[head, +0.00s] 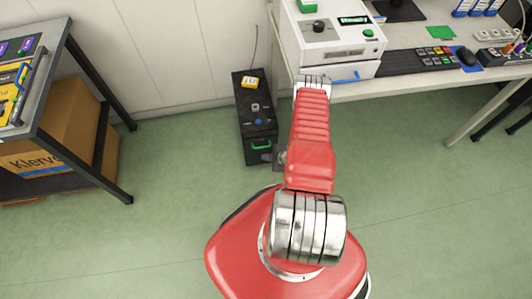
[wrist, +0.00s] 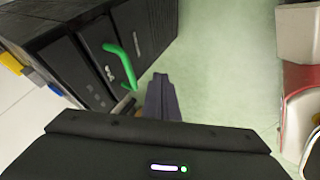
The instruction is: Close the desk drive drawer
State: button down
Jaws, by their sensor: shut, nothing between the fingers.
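A black floor unit (head: 257,105) stands against the wall, left of the desk. Its front has a green handle (head: 261,147). In the wrist view the unit's dark front (wrist: 75,62) fills the upper left, with the green handle (wrist: 120,62) standing out from a front panel. I cannot tell how far this panel sticks out. My gripper (wrist: 160,78) is shut and empty, its fingertips just right of the green handle and seemingly apart from it. In the head view my gripper is mostly hidden by my arm, low beside the unit's front.
A white device (head: 330,40) with a blue handle (head: 345,78) sits on the desk's near left corner. A keyboard (head: 415,61) lies right of it. A table with a cardboard box (head: 50,130) below stands at left. Green floor before the unit is clear.

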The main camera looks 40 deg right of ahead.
jog(key=v, duration=1)
jog(key=shift+s, duration=0.15)
jog(key=shift+a, duration=0.1)
